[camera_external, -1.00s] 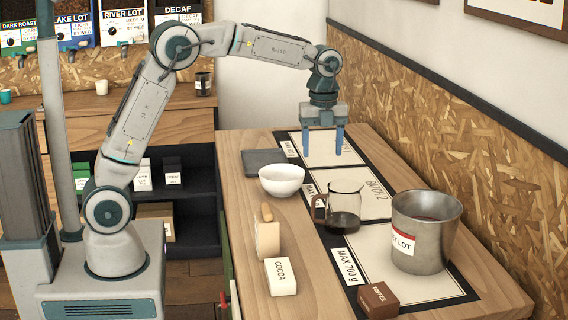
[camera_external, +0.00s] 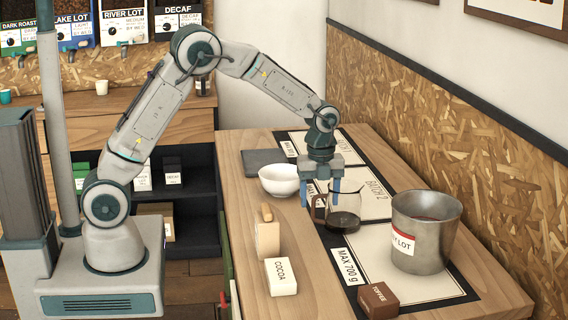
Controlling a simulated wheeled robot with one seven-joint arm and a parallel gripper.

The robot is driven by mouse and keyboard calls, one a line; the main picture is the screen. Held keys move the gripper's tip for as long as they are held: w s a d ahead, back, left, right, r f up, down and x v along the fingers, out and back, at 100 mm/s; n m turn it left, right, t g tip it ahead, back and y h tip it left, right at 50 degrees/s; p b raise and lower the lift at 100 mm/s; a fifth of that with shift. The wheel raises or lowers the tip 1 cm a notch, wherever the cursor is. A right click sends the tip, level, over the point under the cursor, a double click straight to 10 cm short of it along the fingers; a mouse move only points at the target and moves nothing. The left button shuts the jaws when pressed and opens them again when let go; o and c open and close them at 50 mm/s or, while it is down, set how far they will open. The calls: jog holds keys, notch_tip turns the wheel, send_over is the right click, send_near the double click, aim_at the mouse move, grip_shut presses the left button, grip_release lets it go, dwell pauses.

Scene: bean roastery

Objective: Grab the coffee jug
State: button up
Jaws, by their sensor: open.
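The coffee jug (camera_external: 344,220) is a clear glass jug with dark coffee at the bottom and a dark brown handle on its left. It stands on the black-bordered mat on the wooden counter. My gripper (camera_external: 320,204) points down with its blue fingers apart, in front of or over the jug's handle side. The fingers and palm hide part of the jug's rim and handle. I cannot tell whether a finger touches the jug or whether the handle lies between the fingers.
A white bowl (camera_external: 279,180) stands close left of my gripper. A large metal bucket (camera_external: 424,250) stands to the jug's right. A wooden block-like object (camera_external: 267,240), a cocoa box (camera_external: 281,278) and a toffee box (camera_external: 378,301) stand nearer the front. A dark slab (camera_external: 262,162) lies behind the bowl.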

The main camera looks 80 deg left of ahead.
jog(key=shift+f, duration=0.1)
jog(key=shift+c, duration=0.3)
jog(key=c, duration=1.3)
jog(key=shift+r, duration=0.25)
jog(key=shift+r, duration=0.75)
jog(key=shift+d+r+b, duration=0.25)
jog(key=shift+r+b, duration=0.25)
jog(key=shift+r, duration=0.75)
jog(key=s+d+r+b, duration=0.1)
jog(key=s+d+r, duration=0.3)
jog(key=d, duration=0.6)
jog(key=shift+d+r+b, duration=0.15)
jog(key=shift+r+b, duration=0.25)
jog(key=shift+r, duration=0.85)
